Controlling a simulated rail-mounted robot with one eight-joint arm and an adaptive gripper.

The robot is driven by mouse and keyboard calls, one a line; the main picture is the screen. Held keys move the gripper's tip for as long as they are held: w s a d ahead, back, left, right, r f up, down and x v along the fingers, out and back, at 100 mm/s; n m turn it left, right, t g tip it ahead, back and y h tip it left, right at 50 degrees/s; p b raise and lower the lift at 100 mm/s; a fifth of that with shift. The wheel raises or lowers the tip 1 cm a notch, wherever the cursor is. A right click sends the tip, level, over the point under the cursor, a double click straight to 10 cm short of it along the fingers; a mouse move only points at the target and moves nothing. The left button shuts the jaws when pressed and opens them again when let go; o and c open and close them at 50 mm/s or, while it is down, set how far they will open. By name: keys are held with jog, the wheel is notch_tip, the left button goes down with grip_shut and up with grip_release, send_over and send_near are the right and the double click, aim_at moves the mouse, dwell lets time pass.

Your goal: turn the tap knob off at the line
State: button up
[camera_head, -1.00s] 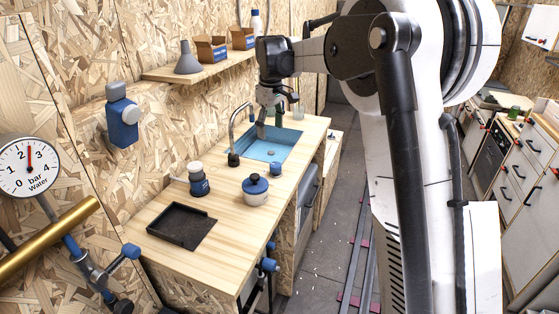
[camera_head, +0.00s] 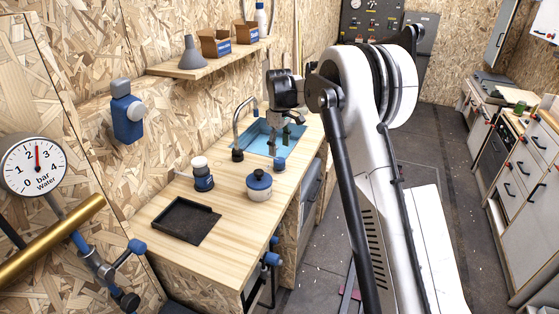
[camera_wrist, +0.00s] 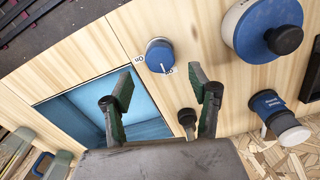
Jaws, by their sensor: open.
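The tap knob (camera_head: 279,163) is a small blue cap on the counter, at the near right corner of the sink. In the wrist view the blue knob (camera_wrist: 160,54) lies beyond and between my fingertips. Small printed marks, partly legible as upside-down letters, and a short pale line sit at its rim; the pointer's exact setting is unclear. My gripper (camera_wrist: 161,83) is open and empty, its two dark green-tipped fingers spread above the counter, apart from the knob. In the head view my gripper (camera_head: 280,141) hangs over the sink.
The blue sink (camera_head: 262,130) and curved tap spout (camera_head: 236,130) are close to my gripper. A white jar with blue lid (camera_head: 259,186), a blue-and-white container (camera_head: 202,175) and a black tray (camera_head: 180,220) stand on the counter. The gauge (camera_head: 33,166) reads about 2.

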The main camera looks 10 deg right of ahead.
aim_at(279, 160)
notch_tip(279, 160, down, 6)
jog(key=shift+f, duration=0.25)
jog(key=shift+c, duration=0.5)
jog(key=c, duration=1)
jog(key=shift+f+m+b, duration=0.15)
jog(key=shift+m+b, duration=0.45)
jog(key=shift+b, duration=0.05)
jog(key=shift+c, duration=0.2)
jog(key=shift+m+b, duration=0.75)
jog(key=shift+m, duration=0.35)
jog(key=shift+r, duration=0.2)
jog(key=o, duration=1.1)
